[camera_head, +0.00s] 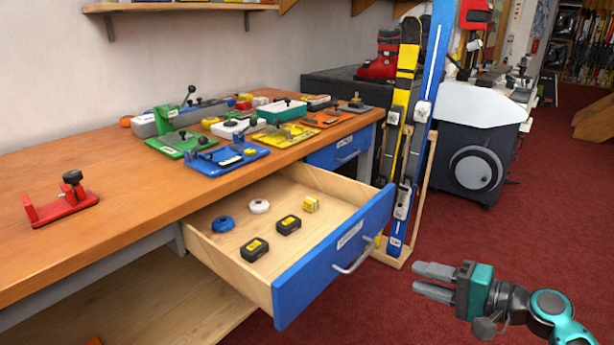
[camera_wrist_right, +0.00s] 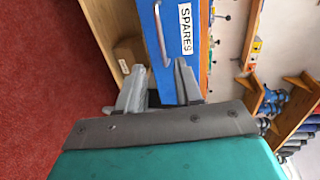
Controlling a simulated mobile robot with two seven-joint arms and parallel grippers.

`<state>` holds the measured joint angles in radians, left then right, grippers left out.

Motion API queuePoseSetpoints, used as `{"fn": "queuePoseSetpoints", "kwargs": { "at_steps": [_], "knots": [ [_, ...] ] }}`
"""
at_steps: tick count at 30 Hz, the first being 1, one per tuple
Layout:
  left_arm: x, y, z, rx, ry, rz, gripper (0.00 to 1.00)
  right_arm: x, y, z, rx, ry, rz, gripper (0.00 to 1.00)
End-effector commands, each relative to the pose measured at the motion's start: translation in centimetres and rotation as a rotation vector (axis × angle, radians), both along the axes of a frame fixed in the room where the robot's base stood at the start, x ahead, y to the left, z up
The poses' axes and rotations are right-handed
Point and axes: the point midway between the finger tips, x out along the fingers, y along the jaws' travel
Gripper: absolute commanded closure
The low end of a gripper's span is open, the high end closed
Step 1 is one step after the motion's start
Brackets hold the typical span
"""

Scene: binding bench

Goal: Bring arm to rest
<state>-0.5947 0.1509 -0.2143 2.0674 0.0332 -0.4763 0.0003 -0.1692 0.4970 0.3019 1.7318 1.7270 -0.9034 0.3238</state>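My right gripper (camera_head: 417,280) is at the lower right of the head view, in free space over the red floor. Its two grey fingers are apart with nothing between them. They also show in the right wrist view (camera_wrist_right: 160,83), pointing toward the blue drawer front. The gripper is to the right of the handle (camera_head: 355,257) of the pulled-out drawer and apart from it. My left arm and gripper are not in view.
The open drawer (camera_head: 330,255) holds several small blue, white, yellow and black items. The workbench (camera_head: 120,200) carries a red fixture (camera_head: 60,200) and several coloured ones. Skis (camera_head: 400,150) stand in a wooden rack behind the drawer. Red carpet (camera_head: 545,220) is clear at right.

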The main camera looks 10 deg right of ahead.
Motion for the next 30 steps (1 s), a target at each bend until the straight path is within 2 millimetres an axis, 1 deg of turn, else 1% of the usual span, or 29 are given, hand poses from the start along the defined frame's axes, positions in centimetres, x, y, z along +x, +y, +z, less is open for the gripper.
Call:
{"fn": "queuePoseSetpoints", "kwargs": {
  "at_steps": [2, 5, 8, 9, 12, 15, 18, 20, 23, 26, 29, 30],
  "knots": [
    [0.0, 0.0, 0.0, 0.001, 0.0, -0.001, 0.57, -0.2, 0.5, -0.8, -0.023, 0.007, 0.003, 0.65],
    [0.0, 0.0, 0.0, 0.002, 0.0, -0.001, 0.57, -1.0, 1.7, -3.1, -0.114, 0.025, 0.009, 0.65],
    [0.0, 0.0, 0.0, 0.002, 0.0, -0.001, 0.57, -2.4, 3.7, -6.7, -0.272, 0.041, 0.027, 0.65],
    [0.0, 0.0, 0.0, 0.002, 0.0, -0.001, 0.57, -3.1, 4.7, -8.2, -0.345, 0.043, 0.039, 0.65],
    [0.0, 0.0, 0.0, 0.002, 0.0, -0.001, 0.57, -5.0, 6.8, -11.2, -0.533, 0.027, 0.076, 0.65],
    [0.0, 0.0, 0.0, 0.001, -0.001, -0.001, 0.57, -6.9, 9.0, -13.3, -0.713, -0.012, 0.118, 0.65],
    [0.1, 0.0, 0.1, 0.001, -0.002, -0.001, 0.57, -8.6, 11.1, -14.5, -0.884, -0.072, 0.163, 0.65],
    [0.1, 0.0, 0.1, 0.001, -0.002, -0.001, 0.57, -9.6, 12.3, -14.8, -0.98, -0.115, 0.189, 0.65],
    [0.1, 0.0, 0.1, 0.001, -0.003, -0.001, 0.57, -10.9, 14.3, -14.8, -1.129, -0.198, 0.228, 0.65],
    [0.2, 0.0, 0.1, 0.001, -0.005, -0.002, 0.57, -12.1, 16.3, -14.2, -1.26, -0.285, 0.26, 0.65],
    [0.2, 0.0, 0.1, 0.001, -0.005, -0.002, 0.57, -13.1, 18.2, -13.1, -1.382, -0.379, 0.285, 0.65],
    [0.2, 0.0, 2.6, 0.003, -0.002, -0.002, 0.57, -13.0, 17.6, -11.0, -1.388, -0.371, 0.28, 0.65]
  ]
}}
